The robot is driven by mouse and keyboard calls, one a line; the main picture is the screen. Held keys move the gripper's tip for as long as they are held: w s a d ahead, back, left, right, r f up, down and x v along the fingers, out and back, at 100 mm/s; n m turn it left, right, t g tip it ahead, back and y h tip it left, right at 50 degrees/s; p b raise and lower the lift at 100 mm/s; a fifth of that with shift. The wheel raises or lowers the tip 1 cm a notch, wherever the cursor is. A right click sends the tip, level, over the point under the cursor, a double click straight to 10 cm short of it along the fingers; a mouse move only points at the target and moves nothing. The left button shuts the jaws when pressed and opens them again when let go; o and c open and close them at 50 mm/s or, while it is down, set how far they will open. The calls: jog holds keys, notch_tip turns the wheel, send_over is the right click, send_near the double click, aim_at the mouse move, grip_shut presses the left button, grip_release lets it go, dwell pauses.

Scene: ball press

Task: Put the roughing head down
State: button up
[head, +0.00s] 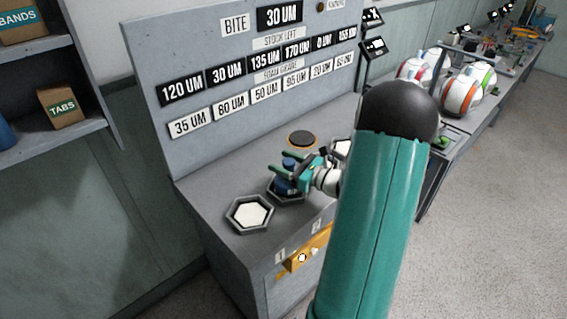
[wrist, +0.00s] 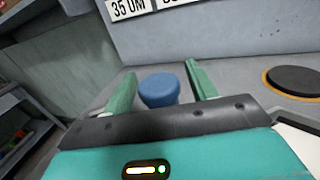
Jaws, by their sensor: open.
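The roughing head appears to be the blue round-topped piece (wrist: 159,90) between my fingers in the wrist view. In the head view the blue piece (head: 284,183) stands in a hexagonal tray (head: 290,199) on the grey bench. My gripper (wrist: 160,72) is open, with one green finger on each side of the piece and visible gaps. In the head view my gripper (head: 281,170) reaches over the tray from the right. The piece's lower part is partly hidden by my gripper.
An empty hexagonal tray with a white floor (head: 249,215) lies at left. A dark round pad with an orange rim (head: 301,138) sits behind my gripper. A label panel (head: 240,85) rises behind the bench. My arm hides the bench's right part.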

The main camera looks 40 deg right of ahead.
jog(key=v, duration=1.2)
jog(key=w+a+r+n+g+y, duration=0.1)
jog(key=a+r+n+g+y, duration=0.15)
jog(key=a+n+g, duration=0.7)
jog(key=w+a+r+n+g+y, duration=0.1)
jog(key=a+r+n+g+y, duration=0.35)
jog(key=a, duration=1.05)
jog(key=s+a+r+n+t+h, duration=0.1)
jog(key=s+a+r+n+h, duration=0.2)
jog(key=n+h, duration=0.3)
jog(key=s+a+r+n+t+h, duration=0.1)
jog(key=s+a+r+n+h, duration=0.2)
jog(key=n, duration=0.9)
jog(key=s+a+h, duration=0.2)
jog(key=a+h, duration=0.1)
jog(key=shift+a+r+n, duration=0.25)
jog(key=shift+r+n, duration=0.05)
jog(key=shift+r, duration=0.1)
